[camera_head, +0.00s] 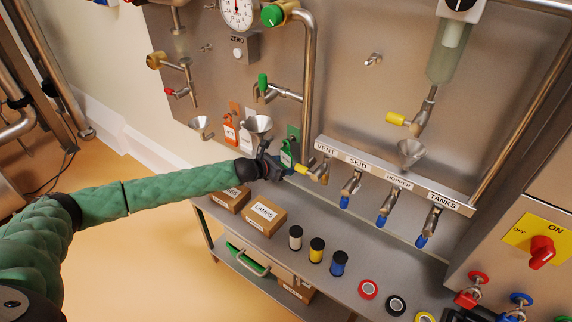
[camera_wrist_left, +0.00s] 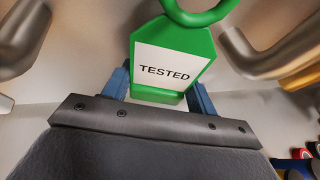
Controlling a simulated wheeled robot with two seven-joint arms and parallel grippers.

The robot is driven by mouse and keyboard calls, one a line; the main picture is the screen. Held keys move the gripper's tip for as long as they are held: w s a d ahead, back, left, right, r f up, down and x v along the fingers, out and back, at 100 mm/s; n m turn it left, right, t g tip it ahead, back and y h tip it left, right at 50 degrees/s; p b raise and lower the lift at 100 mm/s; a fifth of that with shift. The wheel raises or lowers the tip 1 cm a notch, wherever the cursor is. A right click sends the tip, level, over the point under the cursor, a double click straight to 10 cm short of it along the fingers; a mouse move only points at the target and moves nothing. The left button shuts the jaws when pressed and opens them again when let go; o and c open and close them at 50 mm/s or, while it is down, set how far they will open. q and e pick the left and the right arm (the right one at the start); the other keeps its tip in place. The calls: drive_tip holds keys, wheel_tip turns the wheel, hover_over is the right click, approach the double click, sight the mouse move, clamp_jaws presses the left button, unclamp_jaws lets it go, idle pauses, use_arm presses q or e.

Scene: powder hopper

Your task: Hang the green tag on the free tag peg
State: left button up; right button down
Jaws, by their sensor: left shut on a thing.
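The green tag (camera_head: 286,157) is in my left gripper (camera_head: 284,169), in front of the steel panel, just left of the valve row. In the left wrist view the tag (camera_wrist_left: 170,62) stands upright, with a white face reading TESTED and a green ring (camera_wrist_left: 197,12) at its top. The blue fingers of my left gripper (camera_wrist_left: 157,92) are shut on its lower edge. A green patch (camera_head: 293,131) shows just above the tag in the head view. Whether the ring is around a peg there is too small to tell. My right gripper is not in view.
A red tag (camera_head: 230,132) and a pale tag (camera_head: 245,137) hang to the left, beside a steel funnel (camera_head: 258,125). A vertical pipe (camera_head: 308,90) and a yellow-handled valve (camera_head: 318,172) are close on the right. Boxes (camera_head: 265,215) stand on the shelf below.

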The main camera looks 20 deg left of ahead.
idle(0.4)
use_arm(q)
drive_tip(key=o, duration=0.9)
drive_tip(key=shift+o, duration=0.6)
drive_tip(key=shift+r, duration=0.1)
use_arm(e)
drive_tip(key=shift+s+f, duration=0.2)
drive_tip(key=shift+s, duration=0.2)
use_arm(q)
drive_tip(key=shift+a, duration=0.15)
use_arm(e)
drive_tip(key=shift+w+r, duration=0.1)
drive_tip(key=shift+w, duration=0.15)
